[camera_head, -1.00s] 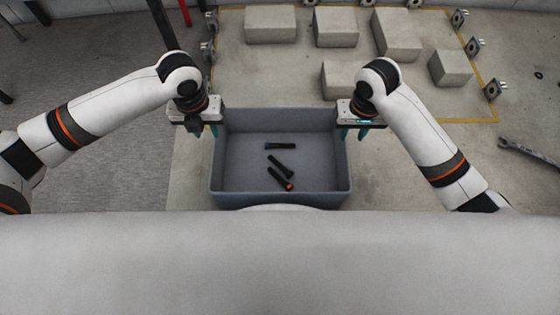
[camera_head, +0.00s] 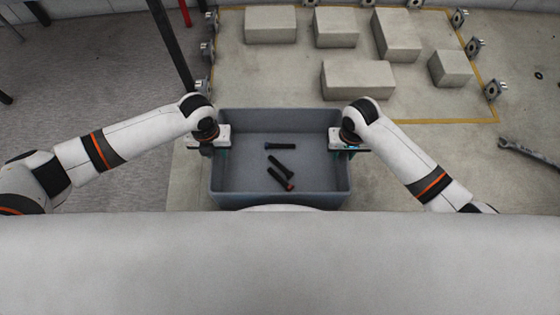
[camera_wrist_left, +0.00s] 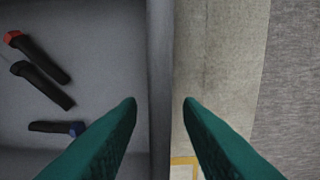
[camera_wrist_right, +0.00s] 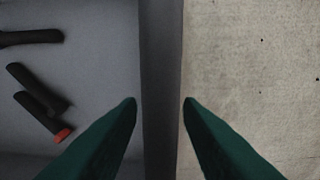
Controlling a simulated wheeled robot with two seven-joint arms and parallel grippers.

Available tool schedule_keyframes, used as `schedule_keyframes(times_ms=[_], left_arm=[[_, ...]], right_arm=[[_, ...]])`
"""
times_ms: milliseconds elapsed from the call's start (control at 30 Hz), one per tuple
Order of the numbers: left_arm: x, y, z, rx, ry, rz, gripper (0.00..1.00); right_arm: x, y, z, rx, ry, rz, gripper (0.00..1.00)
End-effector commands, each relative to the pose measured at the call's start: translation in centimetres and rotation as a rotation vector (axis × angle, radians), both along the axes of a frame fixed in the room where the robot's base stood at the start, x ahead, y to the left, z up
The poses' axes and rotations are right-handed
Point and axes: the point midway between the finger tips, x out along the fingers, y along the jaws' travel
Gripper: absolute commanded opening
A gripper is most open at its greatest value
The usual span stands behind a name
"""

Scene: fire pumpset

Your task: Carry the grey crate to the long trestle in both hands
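The grey crate (camera_head: 280,201) sits in front of me in the head view, with several dark cylinders (camera_head: 281,165) lying inside. My left gripper (camera_head: 220,155) is at its left side wall. In the left wrist view its green fingers (camera_wrist_left: 160,103) are apart, with the crate's wall (camera_wrist_left: 160,60) running between them. My right gripper (camera_head: 338,155) is at the right side wall. In the right wrist view its fingers (camera_wrist_right: 160,103) are also apart on either side of the wall (camera_wrist_right: 161,60). Neither gripper visibly pinches the wall. The long trestle cannot be identified in these views.
Concrete blocks (camera_head: 358,80) stand on the floor beyond the crate, inside a yellow line (camera_head: 440,121). Flanged fittings (camera_head: 492,90) line its edge. A wrench (camera_head: 528,151) lies at the right. A dark post (camera_head: 172,45) rises at the back left.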

Motion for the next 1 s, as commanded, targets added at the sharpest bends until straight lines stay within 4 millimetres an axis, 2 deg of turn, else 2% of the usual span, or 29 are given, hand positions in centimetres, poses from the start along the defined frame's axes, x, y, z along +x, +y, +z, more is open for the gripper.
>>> schedule_keyframes(times_ms=[100, 300, 1000], left_arm=[[0.00, 0.00, 0.01, 0.000, 0.000, 0.000, 0.31], [0.01, 0.00, 0.04, 0.000, 0.000, 0.000, 0.00], [0.04, 0.01, 0.09, 0.000, 0.000, 0.001, 0.00]], right_arm=[[-0.01, 0.01, 0.01, 0.000, 0.000, 0.000, 0.31], [0.00, 0.00, 0.03, 0.000, 0.000, 0.000, 0.00], [0.02, -0.01, 0.07, 0.000, 0.000, -0.001, 0.00]])
